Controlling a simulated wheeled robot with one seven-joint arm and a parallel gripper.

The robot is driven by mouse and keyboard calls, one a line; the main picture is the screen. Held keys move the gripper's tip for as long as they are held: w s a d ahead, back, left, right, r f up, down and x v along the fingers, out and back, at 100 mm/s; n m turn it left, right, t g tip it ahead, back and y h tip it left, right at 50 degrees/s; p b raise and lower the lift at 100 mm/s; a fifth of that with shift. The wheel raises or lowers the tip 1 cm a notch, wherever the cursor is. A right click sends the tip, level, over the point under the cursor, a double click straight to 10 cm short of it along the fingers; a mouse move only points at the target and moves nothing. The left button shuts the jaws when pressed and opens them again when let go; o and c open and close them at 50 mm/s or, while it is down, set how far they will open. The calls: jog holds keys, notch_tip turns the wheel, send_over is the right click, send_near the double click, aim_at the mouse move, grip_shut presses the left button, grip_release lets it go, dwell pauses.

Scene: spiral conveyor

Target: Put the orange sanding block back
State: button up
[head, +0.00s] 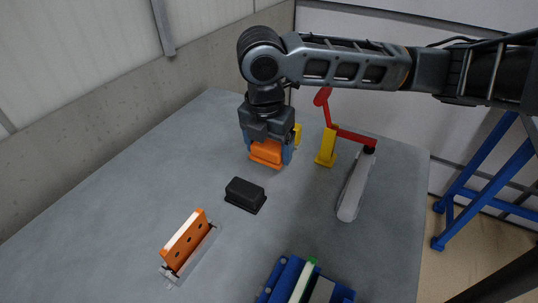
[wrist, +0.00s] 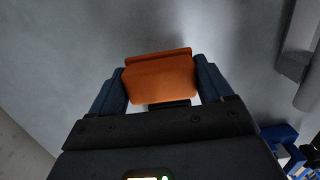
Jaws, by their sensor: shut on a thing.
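The orange sanding block (head: 266,153) is between the blue fingers of my gripper (head: 268,146), toward the back of the grey table. My gripper is shut on it and points down. In the wrist view the orange block (wrist: 160,78) sits between the two blue fingers, with a small dark part at its near edge. I cannot tell whether the block touches the table.
A black block (head: 245,193) sits just in front of the gripper. An orange piece with holes (head: 184,240) stands on a metal strip at front left. A blue fixture (head: 290,280) is at the front.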

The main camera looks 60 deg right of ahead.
aim_at(270, 146)
jog(key=shift+f, duration=1.4)
jog(key=shift+f, duration=0.3)
jog(key=o, duration=0.9)
jog(key=r, duration=0.5)
jog(key=a+r, duration=0.1)
jog(key=r, duration=0.2)
jog(key=shift+s+b, duration=0.3)
jog(key=shift+b, duration=0.05)
